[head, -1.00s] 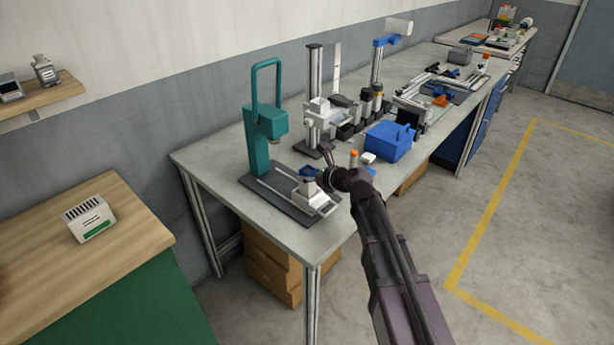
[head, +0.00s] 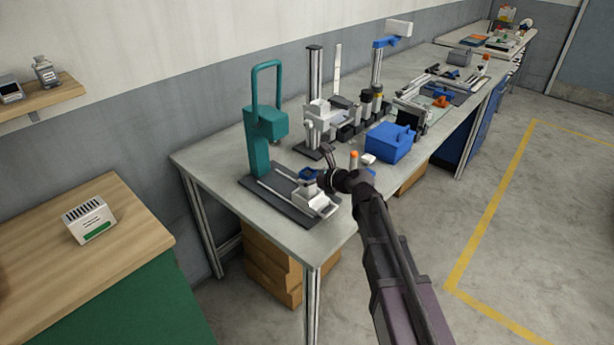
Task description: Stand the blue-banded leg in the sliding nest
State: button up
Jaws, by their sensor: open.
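A teal press (head: 262,145) stands on a dark base plate at the near end of the bench. A pale grey block (head: 309,196), which looks like the sliding nest, sits on the rail at the plate's front end. A small blue part (head: 308,174), possibly the blue band of the leg, shows just behind and above that block. I cannot tell whether it is seated in the block or apart from it. My gripper (head: 322,168) is open just right of the blue part, low over the bench. Its fingers are small and dark here, and contact cannot be made out.
An orange-topped pale cylinder (head: 354,160) and a blue box (head: 391,142) stand behind my wrist. A grey column stand (head: 315,100) and several dark fixtures occupy the bench's middle. A strip of bare bench top (head: 215,160) lies left of the press.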

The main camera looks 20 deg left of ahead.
jog(key=p+v, duration=0.4)
jog(key=v, duration=0.7)
jog(key=shift+d+r, duration=0.2)
jog(key=shift+s, duration=0.1)
dwell(0.3)
jog(key=s+d+f+n+g+h, duration=0.1)
jog(key=s+d+f+n+h, duration=0.3)
jog(key=d+n, duration=0.3)
jog(key=s+d+f+n+g+h, duration=0.2)
jog(key=d+n, duration=0.6)
jog(key=d, duration=0.7)
jog(key=s+d+f+n+g+h, duration=0.2)
jog(key=s+d+f+n+h, duration=0.3)
jog(key=d, duration=0.6)
jog(key=s+n+h, duration=0.1)
jog(key=n, duration=0.1)
jog(key=shift+s+f+n+h, duration=0.3)
jog(key=shift+s, duration=0.05)
jog(key=shift+r+p, duration=1)
